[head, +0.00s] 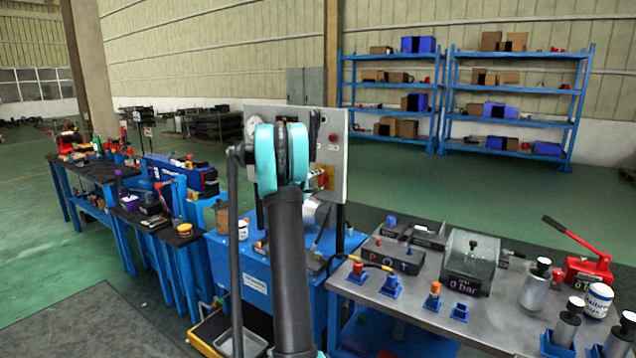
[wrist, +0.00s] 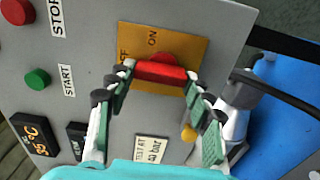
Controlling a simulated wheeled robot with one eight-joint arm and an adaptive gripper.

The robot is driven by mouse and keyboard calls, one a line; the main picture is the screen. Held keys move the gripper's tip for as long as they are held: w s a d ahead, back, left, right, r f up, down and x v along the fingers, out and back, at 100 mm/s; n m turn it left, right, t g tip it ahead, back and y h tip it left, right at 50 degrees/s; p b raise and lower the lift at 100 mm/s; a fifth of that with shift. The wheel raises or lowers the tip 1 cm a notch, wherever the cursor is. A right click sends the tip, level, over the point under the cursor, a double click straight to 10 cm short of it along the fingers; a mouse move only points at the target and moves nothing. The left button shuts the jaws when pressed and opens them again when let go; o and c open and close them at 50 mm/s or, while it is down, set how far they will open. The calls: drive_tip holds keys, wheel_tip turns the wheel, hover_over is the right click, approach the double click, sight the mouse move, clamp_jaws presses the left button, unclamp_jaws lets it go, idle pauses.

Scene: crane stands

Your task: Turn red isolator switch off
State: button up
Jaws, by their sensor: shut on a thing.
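The red isolator switch has a red bar handle (wrist: 163,72) on a yellow plate (wrist: 182,50) printed ON and a partly covered OFF. My gripper (wrist: 160,73) is shut on this handle, with one finger at each end of the bar. In the wrist view the bar lies nearly level, tilted slightly down to the right. In the head view part of the yellow plate (head: 328,178) shows on the grey panel (head: 333,145), just right of my arm.
A yellow-tipped part (wrist: 189,133) sits close to the right finger. A crowded metal bench (head: 420,300) stands at right.

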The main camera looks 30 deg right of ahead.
drive_tip(key=shift+n, duration=0.3)
drive_tip(key=o, duration=1.1)
drive_tip(key=shift+o, duration=0.2)
drive_tip(key=v, duration=1.2)
drive_tip(key=shift+f, duration=0.1)
drive_tip(key=s+a+f+m+g+y, duration=0.1)
drive_tip(key=s+a+f+y, duration=0.4)
drive_tip(key=s+a, duration=0.7)
drive_tip(key=s+a+f+m+y, duration=0.2)
drive_tip(key=s+a+f+y, duration=0.4)
drive_tip(key=s+a+f, duration=0.3)
drive_tip(key=s+a+f+m+g+y, duration=0.1)
drive_tip(key=s+a+f+y, duration=0.4)
drive_tip(key=s+a, duration=1)
wheel_tip(320, 180, down, 3)
drive_tip(key=shift+a+f+m+g+y, duration=0.1)
drive_tip(key=shift+a+m+g+y, duration=0.25)
drive_tip(key=shift+a, duration=0.9)
